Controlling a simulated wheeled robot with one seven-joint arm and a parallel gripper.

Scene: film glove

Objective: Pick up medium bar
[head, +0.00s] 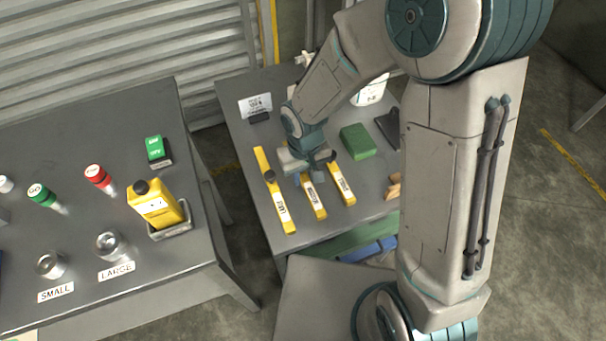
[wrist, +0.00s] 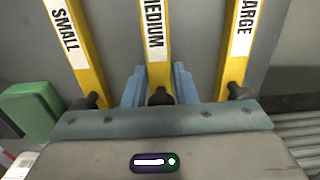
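The medium bar (wrist: 155,50) is yellow with a white MEDIUM label and a dark knob near one end. In the head view the medium bar (head: 318,208) lies in the middle of three bars on the far table, partly hidden by my gripper. My gripper (head: 306,165) is over its back part. In the wrist view the blue fingers of my gripper (wrist: 159,78) stand on both sides of the medium bar, by its knob. They are very close to its sides; I cannot tell whether they touch it.
The large bar (head: 272,190) and the small bar (head: 342,183) lie close on either side. A green box (head: 357,141) is right of them on the table (head: 238,142). A nearer table (head: 90,135) at left holds buttons and a yellow bottle (head: 154,204).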

